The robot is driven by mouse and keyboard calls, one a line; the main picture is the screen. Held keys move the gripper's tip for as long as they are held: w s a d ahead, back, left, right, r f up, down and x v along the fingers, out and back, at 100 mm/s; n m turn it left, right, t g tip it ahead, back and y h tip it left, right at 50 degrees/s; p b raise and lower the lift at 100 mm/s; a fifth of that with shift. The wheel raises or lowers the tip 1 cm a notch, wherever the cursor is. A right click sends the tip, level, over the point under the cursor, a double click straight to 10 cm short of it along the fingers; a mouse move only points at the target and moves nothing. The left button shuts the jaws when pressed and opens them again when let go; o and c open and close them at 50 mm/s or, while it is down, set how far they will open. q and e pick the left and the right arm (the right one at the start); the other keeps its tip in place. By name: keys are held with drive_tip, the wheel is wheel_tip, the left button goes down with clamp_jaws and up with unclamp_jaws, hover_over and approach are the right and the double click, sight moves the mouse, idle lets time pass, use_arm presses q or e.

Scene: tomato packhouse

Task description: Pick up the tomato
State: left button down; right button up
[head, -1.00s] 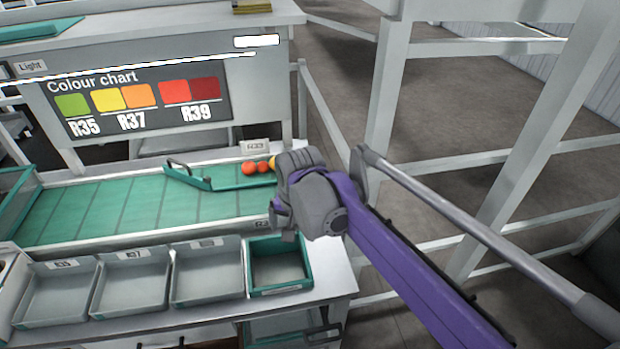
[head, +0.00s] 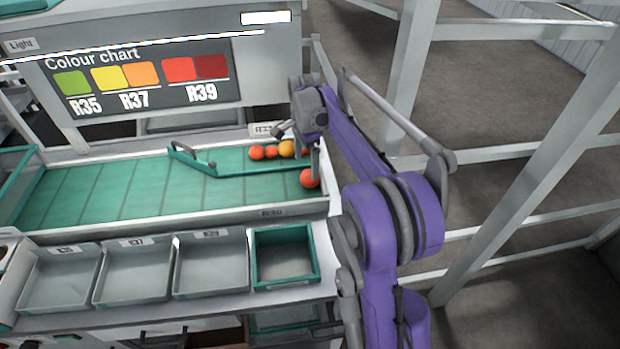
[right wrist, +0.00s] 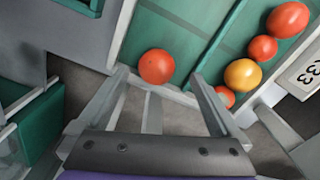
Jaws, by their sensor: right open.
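A red tomato (head: 309,178) lies by itself at the right end of the green belt, against its edge. In the right wrist view this lone tomato (right wrist: 157,66) sits just beyond and between the fingertips. Several more tomatoes lie in a row behind the green divider, among them a yellow-orange one (head: 286,148), which also shows in the right wrist view (right wrist: 242,75). My right gripper (head: 298,146) is open and empty above the belt's right end; its spread fingers (right wrist: 158,84) show in the wrist view. One finger partly covers the lone tomato in the head view. My left gripper is out of view.
The green divider (head: 250,170) separates the row from the lone tomato. Grey trays (head: 210,292) and a green-rimmed tray (head: 257,284) stand in front of the belt (head: 110,200). A colour chart panel (head: 140,85) stands behind. White frame posts (head: 402,80) rise to the right.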

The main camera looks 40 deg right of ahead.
sight(308, 173)
drive_tip(key=f, duration=0.5)
drive_tip(key=shift+s+d+f, duration=0.1)
drive_tip(key=shift+s+d, duration=0.1)
drive_tip(key=shift+s, duration=0.05)
drive_tip(key=c, duration=0.9)
